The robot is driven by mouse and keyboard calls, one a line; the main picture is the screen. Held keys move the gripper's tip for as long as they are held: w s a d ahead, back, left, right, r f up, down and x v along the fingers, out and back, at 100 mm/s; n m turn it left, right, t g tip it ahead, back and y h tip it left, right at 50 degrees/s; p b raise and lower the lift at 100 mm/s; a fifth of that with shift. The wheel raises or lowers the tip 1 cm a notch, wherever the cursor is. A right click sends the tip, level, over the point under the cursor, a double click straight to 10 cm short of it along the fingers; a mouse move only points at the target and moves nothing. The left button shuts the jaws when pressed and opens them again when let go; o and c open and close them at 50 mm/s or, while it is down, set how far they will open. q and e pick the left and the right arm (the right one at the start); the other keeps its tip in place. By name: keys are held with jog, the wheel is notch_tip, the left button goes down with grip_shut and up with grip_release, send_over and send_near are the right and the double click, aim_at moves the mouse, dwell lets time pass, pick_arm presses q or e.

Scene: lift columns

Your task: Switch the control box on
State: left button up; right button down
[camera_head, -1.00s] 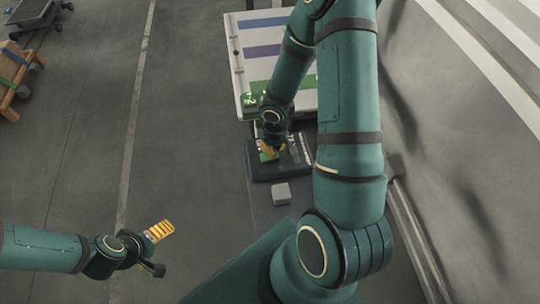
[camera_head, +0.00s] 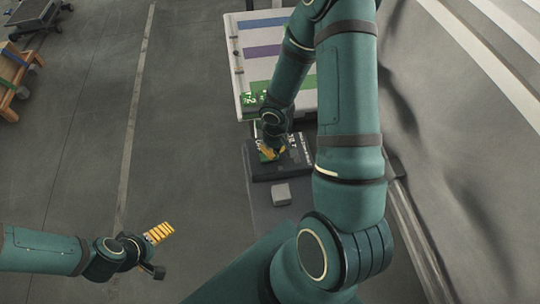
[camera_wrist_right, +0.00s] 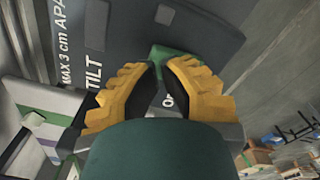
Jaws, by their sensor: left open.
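The control box is a dark, flat box (camera_head: 297,160) with white lettering in the middle of the head view. In the right wrist view its dark face (camera_wrist_right: 115,45) shows the words "TILT" and "On" and a green part (camera_wrist_right: 172,58) beyond my fingertips. My right gripper (camera_head: 268,155) is over the left part of the box, pointing down at it. In the wrist view its yellow fingers (camera_wrist_right: 158,68) have tips close together, with a narrow gap, right by the green part. I cannot tell whether they touch it. My left gripper (camera_head: 157,252) is open and empty at lower left, far from the box.
A white table or panel (camera_head: 246,60) with coloured stripes stands behind the box, with a green item (camera_head: 250,98) at its near edge. A small grey block (camera_head: 281,194) lies in front of the box. Wooden items (camera_head: 10,85) stand far left.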

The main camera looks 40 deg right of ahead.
jog(key=shift+f+b, duration=0.75)
jog(key=shift+f, duration=0.05)
dwell(0.4)
jog(key=shift+r, duration=0.1)
jog(key=shift+r+p, duration=2.65)
jog(key=shift+r, duration=0.8)
